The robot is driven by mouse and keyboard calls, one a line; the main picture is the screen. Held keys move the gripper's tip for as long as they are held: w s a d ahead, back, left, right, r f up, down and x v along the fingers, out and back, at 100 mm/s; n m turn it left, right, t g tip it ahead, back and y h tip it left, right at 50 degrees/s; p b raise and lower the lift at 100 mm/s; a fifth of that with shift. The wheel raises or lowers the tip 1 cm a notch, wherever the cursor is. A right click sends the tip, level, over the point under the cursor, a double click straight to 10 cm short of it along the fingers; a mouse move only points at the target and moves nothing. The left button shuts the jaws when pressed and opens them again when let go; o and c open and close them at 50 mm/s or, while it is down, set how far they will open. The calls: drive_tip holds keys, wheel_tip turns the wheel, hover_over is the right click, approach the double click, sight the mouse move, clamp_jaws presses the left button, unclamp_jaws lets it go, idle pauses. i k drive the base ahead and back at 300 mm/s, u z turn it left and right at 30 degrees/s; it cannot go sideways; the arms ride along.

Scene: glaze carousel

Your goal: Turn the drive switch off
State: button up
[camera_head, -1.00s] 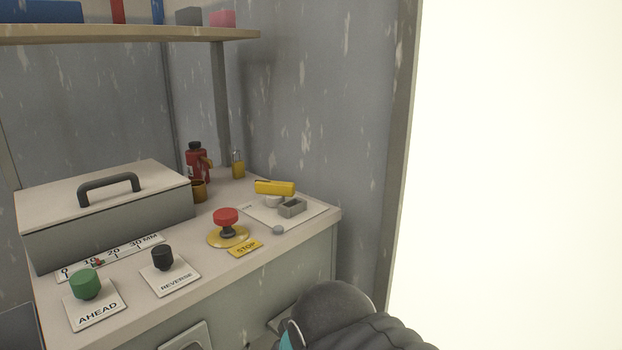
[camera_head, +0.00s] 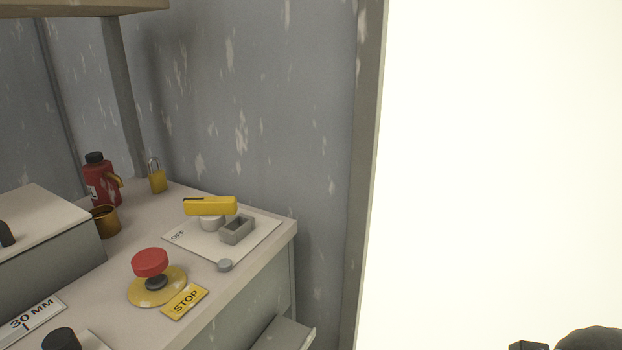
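The drive switch appears to be the yellow handle (camera_head: 210,206) on a round light-grey hub. It stands above a white plate (camera_head: 262,243) at the right end of the bench top. The word OFF is printed near the plate's left corner. The handle lies crosswise in the picture, and its exact setting cannot be told. A hollow grey block (camera_head: 237,230) sits on the plate just right of the hub. Dark parts of my arm show at the bottom right corner, well away from the switch. My gripper's fingers are not visible.
A red STOP button (camera_head: 150,263) on a yellow base stands in front of the switch plate, near a small grey knob (camera_head: 225,265). A padlock (camera_head: 157,177), red bottle (camera_head: 101,181) and brass cup (camera_head: 105,222) stand behind. A wall rises behind; the right is bright and blank.

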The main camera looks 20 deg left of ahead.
sight(212, 211)
drive_tip(key=z, duration=0.8)
drive_tip(key=k, duration=0.4)
drive_tip(key=u, duration=1.3)
